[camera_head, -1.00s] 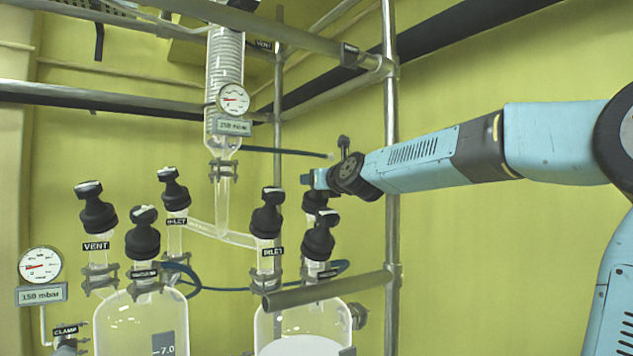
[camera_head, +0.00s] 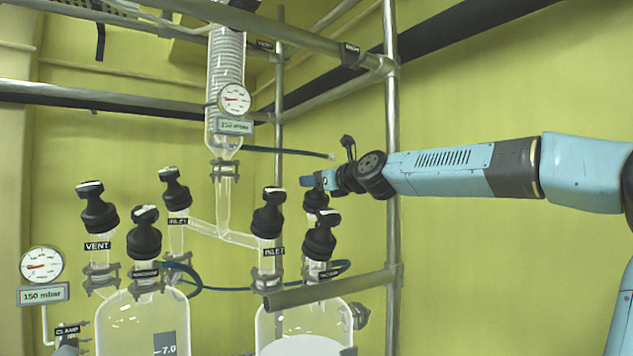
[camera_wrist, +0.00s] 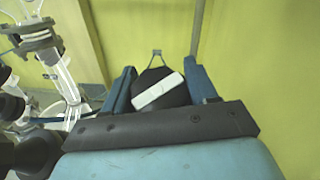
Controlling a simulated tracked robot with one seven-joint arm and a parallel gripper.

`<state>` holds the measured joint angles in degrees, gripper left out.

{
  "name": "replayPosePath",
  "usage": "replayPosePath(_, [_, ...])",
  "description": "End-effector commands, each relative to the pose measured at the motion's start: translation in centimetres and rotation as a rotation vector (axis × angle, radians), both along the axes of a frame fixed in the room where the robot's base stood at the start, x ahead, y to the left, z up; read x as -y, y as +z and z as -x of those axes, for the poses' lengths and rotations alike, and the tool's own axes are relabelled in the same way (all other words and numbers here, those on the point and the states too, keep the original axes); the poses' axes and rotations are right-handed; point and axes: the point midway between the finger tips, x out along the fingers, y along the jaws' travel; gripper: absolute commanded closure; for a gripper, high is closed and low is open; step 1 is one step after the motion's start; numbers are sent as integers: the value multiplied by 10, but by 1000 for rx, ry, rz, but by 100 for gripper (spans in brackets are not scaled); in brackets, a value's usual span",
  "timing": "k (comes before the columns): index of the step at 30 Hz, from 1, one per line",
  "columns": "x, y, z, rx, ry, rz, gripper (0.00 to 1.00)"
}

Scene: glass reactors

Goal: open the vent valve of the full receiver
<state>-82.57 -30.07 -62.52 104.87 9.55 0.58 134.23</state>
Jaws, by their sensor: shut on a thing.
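The right receiver (camera_head: 275,332) holds a white content and carries several black-capped valves. Its left valve (camera_head: 268,215) is marked INLET, and another valve (camera_head: 319,240) stands at the front right. Behind that one is a third black valve (camera_head: 316,198), partly hidden by my gripper and the front valve; its label is not visible. My gripper (camera_head: 316,181) is on this rear valve. In the wrist view, my gripper (camera_wrist: 160,88) is shut on its black knob (camera_wrist: 175,97), which has a slanted white bar on top, between the two blue fingers.
The left receiver (camera_head: 112,325) has its own VENT valve (camera_head: 97,210) and INLET valve (camera_head: 175,192). A glass condenser (camera_head: 224,70) hangs above. A vertical metal post (camera_head: 391,235) stands close to my forearm, and a horizontal rail (camera_head: 335,289) crosses low in front. The right side is open.

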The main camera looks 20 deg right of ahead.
Motion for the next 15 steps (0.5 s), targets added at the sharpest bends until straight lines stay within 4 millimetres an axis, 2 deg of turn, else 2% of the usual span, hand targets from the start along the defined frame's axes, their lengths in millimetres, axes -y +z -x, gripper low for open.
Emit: replayPosePath(15, [-2, -1, 1, 1, 46, 27, 73])
